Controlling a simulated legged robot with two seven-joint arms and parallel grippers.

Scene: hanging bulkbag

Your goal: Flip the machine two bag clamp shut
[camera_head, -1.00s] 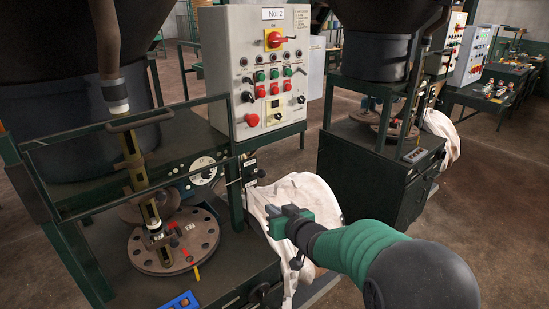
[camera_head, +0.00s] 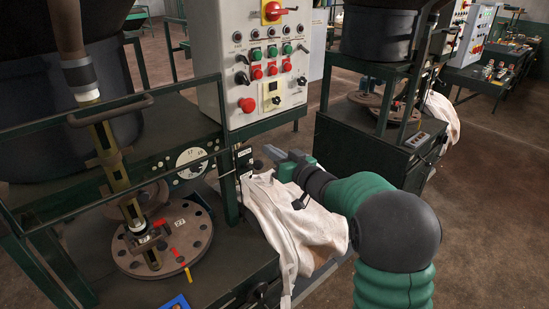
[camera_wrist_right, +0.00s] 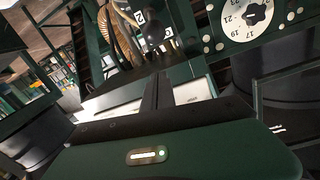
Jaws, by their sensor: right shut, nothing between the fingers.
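My right gripper (camera_head: 272,154) is shut and empty, just right of machine two's control panel leg and above the cream bag (camera_head: 285,215). The bag hangs at the machine's right side. A small dark fitting (camera_head: 244,160) with pale labels, apparently the bag clamp, is by the green post, just left of the gripper tips. In the wrist view my right gripper's fingers (camera_wrist_right: 157,95) point at a dark part with a black knob (camera_wrist_right: 158,30). I cannot tell whether they touch it, nor the clamp's exact position. My left gripper is out of view.
The grey control panel (camera_head: 265,60) stands above and left of the gripper. The wrist view shows a numbered white dial (camera_wrist_right: 245,20). A second machine (camera_head: 370,150) stands right, with floor between.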

